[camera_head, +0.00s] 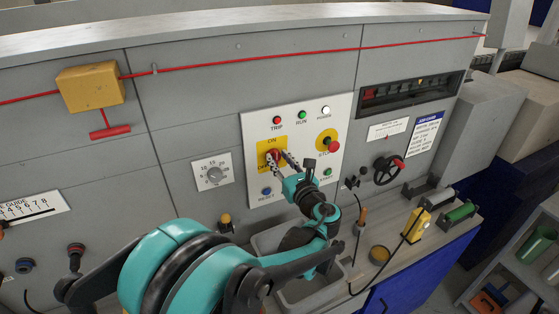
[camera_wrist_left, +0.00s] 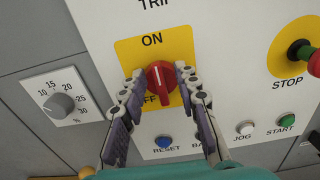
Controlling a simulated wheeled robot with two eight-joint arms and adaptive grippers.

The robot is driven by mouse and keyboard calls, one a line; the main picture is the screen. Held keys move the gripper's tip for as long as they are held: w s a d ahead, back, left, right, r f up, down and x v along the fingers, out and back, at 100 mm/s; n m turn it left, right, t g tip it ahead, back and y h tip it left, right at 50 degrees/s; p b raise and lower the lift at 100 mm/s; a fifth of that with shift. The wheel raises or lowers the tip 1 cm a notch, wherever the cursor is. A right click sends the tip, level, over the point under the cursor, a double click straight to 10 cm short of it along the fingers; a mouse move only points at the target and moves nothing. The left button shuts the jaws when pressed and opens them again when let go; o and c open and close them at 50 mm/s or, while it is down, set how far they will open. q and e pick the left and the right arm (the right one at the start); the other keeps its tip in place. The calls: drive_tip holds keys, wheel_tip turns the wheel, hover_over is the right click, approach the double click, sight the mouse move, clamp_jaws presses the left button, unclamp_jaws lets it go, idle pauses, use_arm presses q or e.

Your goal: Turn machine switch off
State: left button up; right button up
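The machine switch is a red rotary knob (camera_head: 272,158) on a yellow plate marked ON above and OFF below, on the white control panel (camera_head: 316,116). In the left wrist view the red knob (camera_wrist_left: 160,76) has its grip standing nearly upright, slightly tilted. My left gripper (camera_head: 277,155) reaches up to the panel. In the left wrist view its two fingers (camera_wrist_left: 161,84) are spread, one on each side of the knob, with the tips close to it. Small gaps seem to remain, and firm contact does not show. The fingers partly cover the OFF label. My right gripper is not in view.
A red STOP button (camera_head: 333,146) on yellow sits to the right of the switch. A blue RESET button (camera_wrist_left: 164,142) is below it. A grey dial (camera_head: 214,174) is to the left. A ledge with a yellow box (camera_head: 440,199) and a handwheel (camera_head: 388,169) lie at right.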

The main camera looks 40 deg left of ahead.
use_arm(q)
drive_tip(key=shift+s+a, duration=0.1)
clamp_jaws()
drive_tip(key=shift+n, duration=0.4)
drive_tip(key=n, duration=0.5)
drive_tip(key=s+f+n+b, duration=0.1)
drive_tip(key=n, duration=0.5)
drive_tip(key=n+b, duration=0.1)
drive_tip(key=n, duration=0.5)
drive_tip(key=shift+s+a+f, duration=0.15)
drive_tip(key=shift+a+f, duration=0.1)
drive_tip(key=shift+a, duration=0.05)
drive_tip(key=shift+n, duration=0.3)
unclamp_jaws()
